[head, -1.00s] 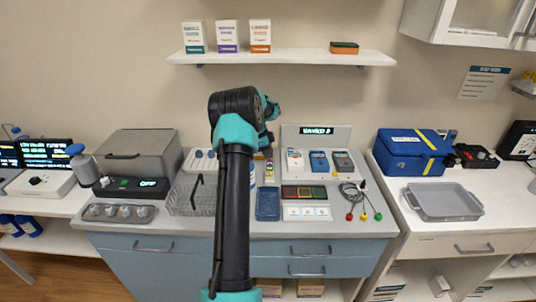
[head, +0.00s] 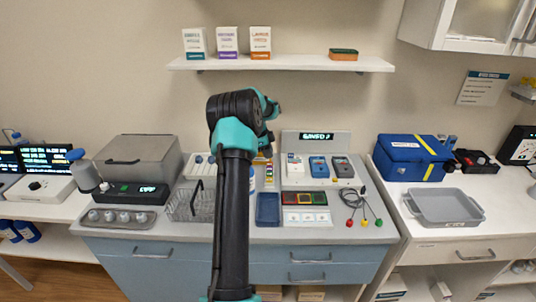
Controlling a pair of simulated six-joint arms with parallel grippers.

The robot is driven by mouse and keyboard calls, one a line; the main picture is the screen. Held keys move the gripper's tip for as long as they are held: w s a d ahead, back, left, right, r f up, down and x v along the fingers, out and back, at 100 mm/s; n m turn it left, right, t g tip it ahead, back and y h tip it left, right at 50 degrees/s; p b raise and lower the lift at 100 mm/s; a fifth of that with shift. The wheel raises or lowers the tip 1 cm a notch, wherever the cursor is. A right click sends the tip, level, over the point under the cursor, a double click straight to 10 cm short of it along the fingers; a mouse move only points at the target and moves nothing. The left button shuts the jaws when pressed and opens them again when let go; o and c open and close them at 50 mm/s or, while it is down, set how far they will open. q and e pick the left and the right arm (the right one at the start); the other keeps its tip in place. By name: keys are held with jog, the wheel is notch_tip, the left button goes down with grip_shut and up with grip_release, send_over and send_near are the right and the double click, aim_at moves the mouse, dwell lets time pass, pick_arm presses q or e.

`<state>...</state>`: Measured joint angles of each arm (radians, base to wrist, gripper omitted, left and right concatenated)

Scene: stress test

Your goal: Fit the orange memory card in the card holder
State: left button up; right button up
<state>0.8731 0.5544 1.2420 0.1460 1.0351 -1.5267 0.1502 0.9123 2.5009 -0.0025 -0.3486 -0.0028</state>
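One arm of mine rises through the middle of the head view, and its wrist bends away over the back of the bench. The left gripper (head: 268,150) is small and mostly hidden behind that wrist, so I cannot tell its fingers' state. A small orange-yellow patch shows just under it; I cannot tell whether this is the orange memory card. A dark holder (head: 304,198) with red, orange and green sections lies on the bench right of the arm; it looks like the card holder. My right gripper is not in view.
A blue tray (head: 268,209) lies left of the dark holder. A white card panel (head: 306,218) is in front of it, handheld meters (head: 318,167) behind, and coiled leads (head: 357,202) to the right. A wire rack (head: 185,207) stands left of the arm.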

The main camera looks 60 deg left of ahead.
pick_arm(q)
jog(key=o, duration=0.6)
jog(key=shift+c, duration=0.2)
jog(key=shift+r, duration=0.1)
jog(key=shift+r, duration=1.4)
jog(key=shift+w, duration=0.1)
